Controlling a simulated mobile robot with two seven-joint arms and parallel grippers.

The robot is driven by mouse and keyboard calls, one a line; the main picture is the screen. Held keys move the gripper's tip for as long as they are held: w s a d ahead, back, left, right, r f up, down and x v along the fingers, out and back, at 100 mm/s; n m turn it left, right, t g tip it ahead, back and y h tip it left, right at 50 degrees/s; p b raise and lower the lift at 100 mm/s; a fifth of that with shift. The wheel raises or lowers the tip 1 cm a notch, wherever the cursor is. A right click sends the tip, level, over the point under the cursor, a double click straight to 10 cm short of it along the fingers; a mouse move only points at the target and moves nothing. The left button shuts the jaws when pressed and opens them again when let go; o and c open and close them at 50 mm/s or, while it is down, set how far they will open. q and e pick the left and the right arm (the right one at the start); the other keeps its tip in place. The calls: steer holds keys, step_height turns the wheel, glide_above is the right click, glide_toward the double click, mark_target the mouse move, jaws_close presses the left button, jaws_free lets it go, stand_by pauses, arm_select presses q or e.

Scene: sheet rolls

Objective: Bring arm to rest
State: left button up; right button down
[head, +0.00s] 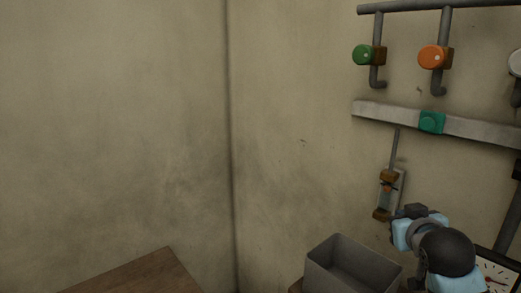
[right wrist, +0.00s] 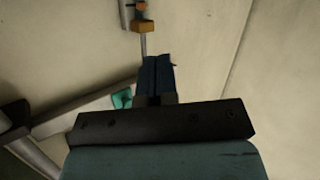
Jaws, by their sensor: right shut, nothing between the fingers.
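My right arm comes in at the lower right of the head view. Its gripper (head: 408,212) is near the wall fittings, in front of the lower wall, with nothing seen in it. In the right wrist view the two dark fingers (right wrist: 156,75) are together and hold nothing. My left gripper is in neither view.
On the right wall are pipes with a green knob (head: 363,55) and an orange knob (head: 432,57), a grey rail (head: 480,126) with a teal block (head: 431,122), and a small lever fixture (head: 388,194). A grey bin (head: 318,279), a dial gauge (head: 497,275) and a wooden tabletop (head: 140,275) are below.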

steer(key=s+a+f+g+y, duration=0.1)
steer(key=s+f+g, duration=0.2)
steer(key=s+f, duration=0.55)
steer(key=s+a+f+g, duration=0.1)
steer(key=s+f+g, duration=0.2)
steer(key=s+f, duration=0.55)
steer(key=s+a+f+n+g+y, duration=0.1)
steer(key=s+f+g, duration=0.1)
steer(key=s+f, duration=0.5)
steer(key=s+a+f+g, duration=0.1)
steer(key=s+f+g, duration=0.3)
steer(key=s, duration=0.5)
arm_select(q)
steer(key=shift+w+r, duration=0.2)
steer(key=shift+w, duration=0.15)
arm_select(e)
steer(key=w+a+f+t+y, duration=0.1)
steer(key=w+a+f+t, duration=0.1)
steer(key=f, duration=0.3)
steer(key=w+a+f+t+y, duration=0.1)
steer(key=w+a+f+t, duration=0.1)
steer(key=f+t, duration=0.1)
steer(key=w+a+f+n+t+y, duration=0.1)
steer(key=a+f+t, duration=0.1)
steer(key=f, duration=0.4)
steer(key=shift+w+f+t, duration=0.3)
steer(key=shift+w+t, duration=0.1)
steer(key=shift+t, duration=0.4)
